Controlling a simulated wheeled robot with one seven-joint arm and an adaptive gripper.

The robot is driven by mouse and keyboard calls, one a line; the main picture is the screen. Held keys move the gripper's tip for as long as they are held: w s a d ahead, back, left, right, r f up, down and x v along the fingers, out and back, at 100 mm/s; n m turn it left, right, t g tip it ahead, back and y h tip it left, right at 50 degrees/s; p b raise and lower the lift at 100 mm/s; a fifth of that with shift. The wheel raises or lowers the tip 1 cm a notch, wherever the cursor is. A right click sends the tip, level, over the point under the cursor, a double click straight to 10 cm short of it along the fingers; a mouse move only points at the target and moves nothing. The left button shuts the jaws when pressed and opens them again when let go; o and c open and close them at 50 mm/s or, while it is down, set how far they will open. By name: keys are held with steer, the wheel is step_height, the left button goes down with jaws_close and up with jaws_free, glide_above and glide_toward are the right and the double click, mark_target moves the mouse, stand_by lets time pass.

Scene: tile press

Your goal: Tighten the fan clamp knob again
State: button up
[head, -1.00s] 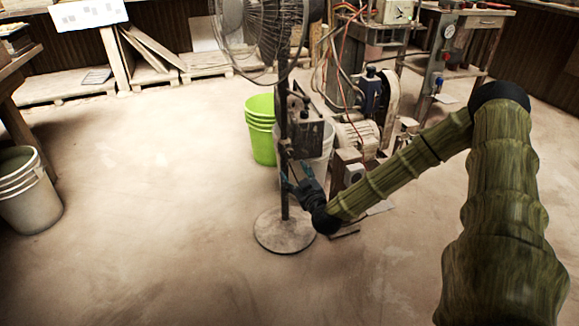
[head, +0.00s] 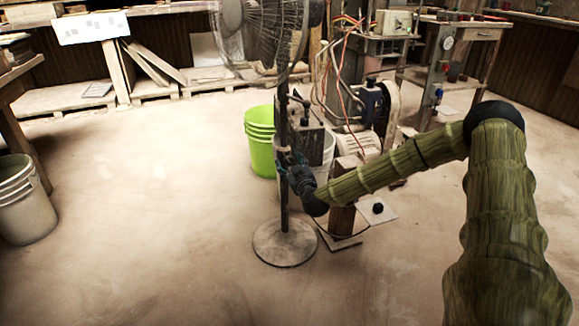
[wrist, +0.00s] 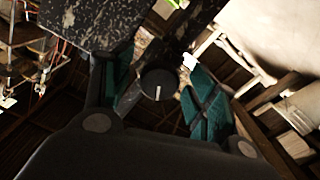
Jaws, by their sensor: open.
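The pedestal fan has a wire-caged head (head: 262,35), a dark upright pole (head: 284,205) and a round base (head: 285,243) on the floor. The clamp knob (wrist: 159,84) is dark and round with a white line on its face. It shows in the wrist view between the two teal-padded fingers of my gripper (wrist: 163,68). The fingers are open, with a visible gap on each side of the knob. In the head view my gripper (head: 289,164) is at the pole, below a dark box (head: 305,120), and hides the knob there.
A green bucket stack (head: 260,142) stands just behind the pole. Machinery with hoses (head: 365,105) and a wooden post (head: 341,218) stand to the right. A grey bucket (head: 22,205) is at the far left. The floor left of the fan is clear.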

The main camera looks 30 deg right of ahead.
steer(key=shift+w, duration=0.3)
steer(key=shift+c, duration=0.2)
steer(key=c, duration=1)
